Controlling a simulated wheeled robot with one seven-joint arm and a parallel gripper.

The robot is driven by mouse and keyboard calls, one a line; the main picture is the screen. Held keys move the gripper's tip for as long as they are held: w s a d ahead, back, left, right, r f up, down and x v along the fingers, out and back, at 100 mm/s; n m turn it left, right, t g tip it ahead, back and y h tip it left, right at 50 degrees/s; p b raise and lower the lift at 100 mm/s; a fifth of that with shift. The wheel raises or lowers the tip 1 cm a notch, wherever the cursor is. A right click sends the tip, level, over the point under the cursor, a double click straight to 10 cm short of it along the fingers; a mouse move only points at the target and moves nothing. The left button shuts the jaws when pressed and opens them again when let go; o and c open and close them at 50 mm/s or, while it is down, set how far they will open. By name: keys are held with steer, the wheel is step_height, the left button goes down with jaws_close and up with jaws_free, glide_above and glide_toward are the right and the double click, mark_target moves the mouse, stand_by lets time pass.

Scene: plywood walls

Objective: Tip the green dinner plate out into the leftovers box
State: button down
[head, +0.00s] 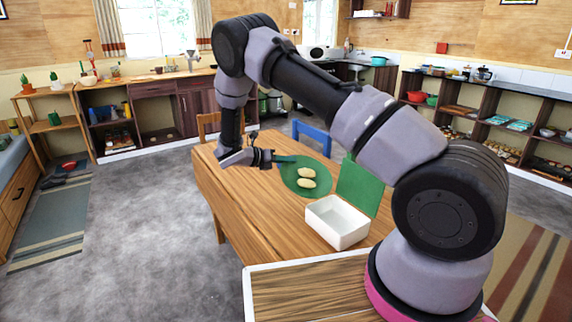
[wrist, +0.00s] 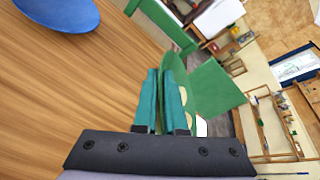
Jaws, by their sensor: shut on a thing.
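The green dinner plate (head: 290,182) carries two pale yellow oval pieces of food (head: 306,178). My gripper (head: 272,160) is shut on its left rim, and the food lies on the side away from the gripper. In the wrist view the plate (wrist: 170,72) shows nearly edge-on between the two teal fingers (wrist: 164,103). I cannot tell how far it is above the table. The leftovers box (head: 337,224) is white and empty, with its green lid (head: 358,186) standing open. It stands on the table, in front and to the right of the plate. The lid also shows in the wrist view (wrist: 214,90).
The wooden table (head: 235,185) is clear left of the box. A blue chair (head: 313,138) stands behind it. A blue rounded thing (wrist: 60,12) shows in the wrist view. Shelves (head: 490,115) and counters (head: 160,95) line the walls, away from the table.

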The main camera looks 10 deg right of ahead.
steer(key=shift+s+d+r+m+t+y, duration=0.25)
steer(key=shift+s+d+r+m+y, duration=0.15)
steer(key=shift+r, duration=0.25)
steer(key=shift+s+d+r+m+t+y, duration=0.25)
steer(key=shift+s+r+m+y, duration=0.1)
steer(key=shift+r+m, duration=0.2)
steer(key=s+d+r+m+t+y, duration=0.4)
steer(key=s+d+r+m, duration=0.2)
steer(key=s+d, duration=0.4)
steer(key=shift+s+d+r+t, duration=0.15)
steer(key=shift+s+r+t, duration=0.2)
steer(key=shift+s, duration=0.8)
steer(key=shift+m, duration=0.25)
stand_by(0.7)
